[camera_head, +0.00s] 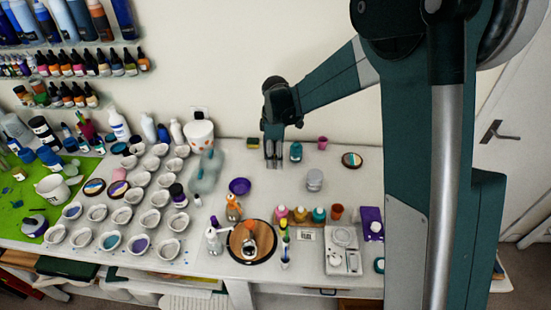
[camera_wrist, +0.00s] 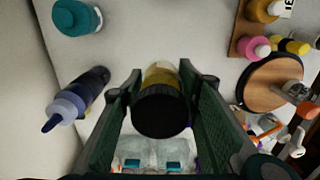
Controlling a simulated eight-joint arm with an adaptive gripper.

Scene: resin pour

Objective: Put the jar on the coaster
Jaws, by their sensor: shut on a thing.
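My gripper (camera_wrist: 160,85) is shut on a jar (camera_wrist: 160,108) with a black lid and yellowish contents. In the wrist view the jar sits between the two green fingers, lid toward the camera, and its lower part is hidden. In the head view my gripper (camera_head: 274,164) is over the back of the table, and the jar cannot be made out there.
A clear container (camera_head: 314,180) and a purple bowl (camera_head: 239,186) stand in front. A round wooden board (camera_head: 262,232) is nearer the front. Several white cups crowd the left.

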